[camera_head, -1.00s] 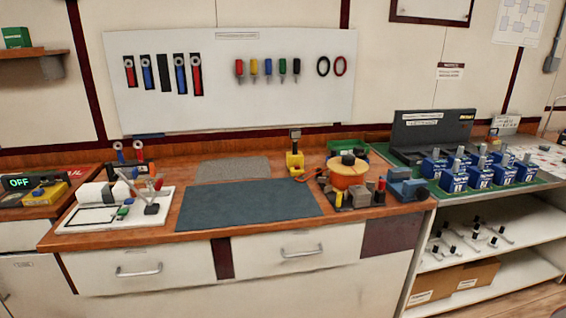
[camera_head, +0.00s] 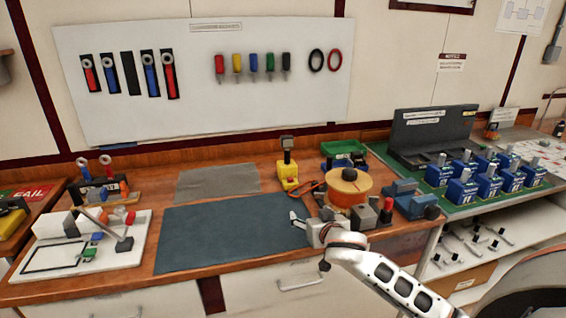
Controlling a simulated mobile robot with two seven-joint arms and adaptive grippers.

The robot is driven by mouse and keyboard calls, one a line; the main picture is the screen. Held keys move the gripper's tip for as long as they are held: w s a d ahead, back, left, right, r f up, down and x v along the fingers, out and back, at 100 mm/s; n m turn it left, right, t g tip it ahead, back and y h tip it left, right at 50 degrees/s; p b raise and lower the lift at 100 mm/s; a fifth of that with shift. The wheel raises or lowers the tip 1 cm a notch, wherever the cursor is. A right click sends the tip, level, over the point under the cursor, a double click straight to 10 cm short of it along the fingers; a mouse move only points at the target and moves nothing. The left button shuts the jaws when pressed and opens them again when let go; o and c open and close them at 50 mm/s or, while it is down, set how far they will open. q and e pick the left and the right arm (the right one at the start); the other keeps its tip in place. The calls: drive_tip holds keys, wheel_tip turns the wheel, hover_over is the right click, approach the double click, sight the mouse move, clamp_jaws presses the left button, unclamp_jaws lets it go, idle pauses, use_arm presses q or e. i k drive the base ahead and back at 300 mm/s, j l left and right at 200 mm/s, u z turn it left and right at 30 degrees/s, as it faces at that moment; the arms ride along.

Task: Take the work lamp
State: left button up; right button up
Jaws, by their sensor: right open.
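The work lamp (camera_head: 289,178) appears to be the yellow-based item with a dark upright head. It stands upright on the wooden bench, behind the right end of the dark mat (camera_head: 230,232). My right gripper (camera_head: 300,222) is open and empty over the right edge of the mat, in front of the lamp and a little to its right, clearly apart from it. My right arm comes in from the lower right. My left gripper is out of view.
An orange spool (camera_head: 348,190) stands close to the right of the lamp, with small tools in front of it. A green bin (camera_head: 344,152) is behind. A blue vise (camera_head: 410,198) stands further right. The mat is bare.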

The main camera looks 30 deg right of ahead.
sight(288, 167)
drive_tip(key=i+l, duration=0.2)
drive_tip(key=i, duration=0.2)
drive_tip(key=i+l, duration=0.15)
drive_tip(key=i, duration=0.25)
